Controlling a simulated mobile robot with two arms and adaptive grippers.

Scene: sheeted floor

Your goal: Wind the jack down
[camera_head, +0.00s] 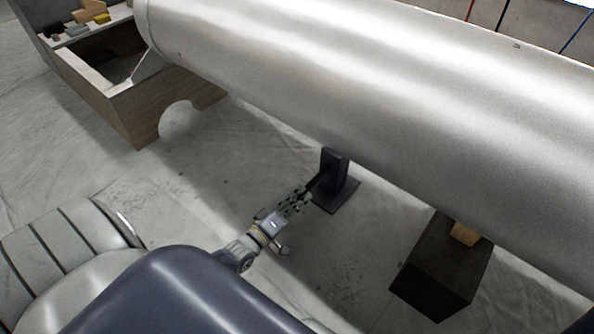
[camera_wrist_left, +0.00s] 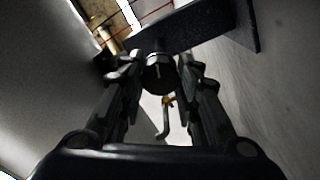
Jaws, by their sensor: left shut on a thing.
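The dark jack (camera_head: 335,180) stands upright on its flat base plate under the large pale cylinder (camera_head: 340,85). My left gripper (camera_head: 304,197) reaches to the near left side of the jack. In the left wrist view its two fingers (camera_wrist_left: 158,75) are shut on a dark round knob (camera_wrist_left: 160,74) in front of the dark jack body (camera_wrist_left: 205,28). The pale cylinder hides the top of the jack in the head view. My right gripper is not in view.
A dark block (camera_head: 440,268) with a wooden piece (camera_head: 466,234) on it stands under the cylinder at right. A wooden cradle (camera_head: 130,105) stands at upper left, with small blocks (camera_head: 92,12) on a shelf behind. The sheeted floor (camera_head: 225,170) between cradle and jack is clear.

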